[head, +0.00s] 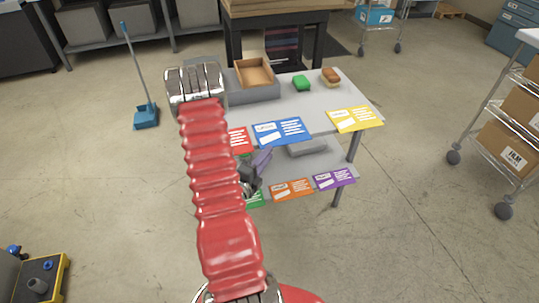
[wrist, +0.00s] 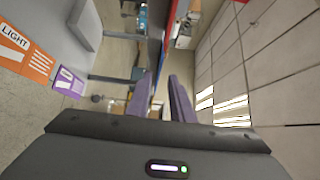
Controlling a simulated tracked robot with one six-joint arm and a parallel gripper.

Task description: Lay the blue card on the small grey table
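The blue card (head: 282,131) lies at the front edge of a grey table's top (head: 315,107), jutting over the edge between a red card (head: 239,140) and a yellow card (head: 354,119). My gripper (head: 263,158) is just in front of and below the blue card, its purple fingers pointing toward the table. In the wrist view, which is turned sideways, the fingers (wrist: 160,85) are apart. A thin blue edge (wrist: 153,45), seems to be the card, lies ahead near the gap. I cannot tell whether the fingers overlap it. No second grey table is clear.
Orange (head: 292,188) and purple (head: 334,178) cards lie on the lower shelf, with a green card (head: 255,200) partly behind my arm. A wooden tray (head: 255,74), green item (head: 301,83) and brown item (head: 331,77) stand on top. A wire cart (head: 506,140) stands right.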

